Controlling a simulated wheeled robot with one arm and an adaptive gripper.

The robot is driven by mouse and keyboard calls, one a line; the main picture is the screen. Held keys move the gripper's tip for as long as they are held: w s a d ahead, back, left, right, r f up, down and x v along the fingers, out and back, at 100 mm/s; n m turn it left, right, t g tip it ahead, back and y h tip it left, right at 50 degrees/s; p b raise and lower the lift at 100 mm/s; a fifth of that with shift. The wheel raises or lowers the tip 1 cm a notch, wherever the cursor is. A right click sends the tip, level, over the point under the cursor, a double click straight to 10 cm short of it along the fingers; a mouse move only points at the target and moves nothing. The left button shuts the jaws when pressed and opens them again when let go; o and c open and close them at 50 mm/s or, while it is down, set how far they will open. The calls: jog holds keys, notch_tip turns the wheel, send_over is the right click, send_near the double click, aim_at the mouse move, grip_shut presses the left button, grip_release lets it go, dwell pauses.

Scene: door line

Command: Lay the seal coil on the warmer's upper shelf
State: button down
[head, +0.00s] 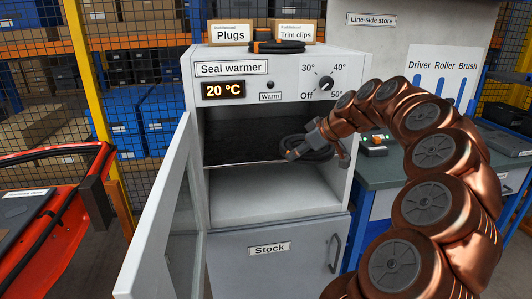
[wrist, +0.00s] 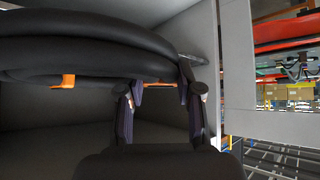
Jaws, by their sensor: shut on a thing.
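The seal warmer (head: 198,100) stands open, its glazed door (head: 160,215) swung out to the left. Its upper shelf (head: 240,150) is dark and bare on the left and middle. My gripper (head: 312,142) is shut on a black seal coil (head: 318,155) at the right front of the upper opening. The coil also fills the upper left of the wrist view (wrist: 90,45), with an orange tie (wrist: 68,80) on it. My fingers (wrist: 163,95) show below it. I cannot tell whether the coil touches the shelf.
Another black coil with an orange tie (head: 277,46) lies on top of the warmer, before the Plugs (head: 231,32) and Trim clips (head: 296,30) boxes. The display (head: 223,90) reads 20 °C. A workbench (head: 390,170) stands right; a red car door (head: 60,200) is left.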

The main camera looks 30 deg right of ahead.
jog(key=shift+w+a+f+p, duration=0.5)
jog(key=shift+w+f, duration=0.25)
jog(key=shift+w, duration=1.2)
jog(key=shift+w+a+f+p, duration=0.45)
jog(key=shift+w+f, duration=0.35)
jog(key=shift+w, duration=1.2)
jog(key=shift+w+a+f+p, duration=0.5)
jog(key=shift+w+f, duration=0.25)
jog(key=shift+w, duration=1.2)
jog(key=shift+f, duration=0.1)
jog(key=c, duration=0.7)
grip_release()
jog(key=shift+c, duration=0.2)
jog(key=shift+r, duration=0.2)
jog(key=b+v, duration=0.1)
jog(key=v, duration=1.1)
jog(key=shift+f+b, duration=0.1)
jog(key=shift+b, duration=0.3)
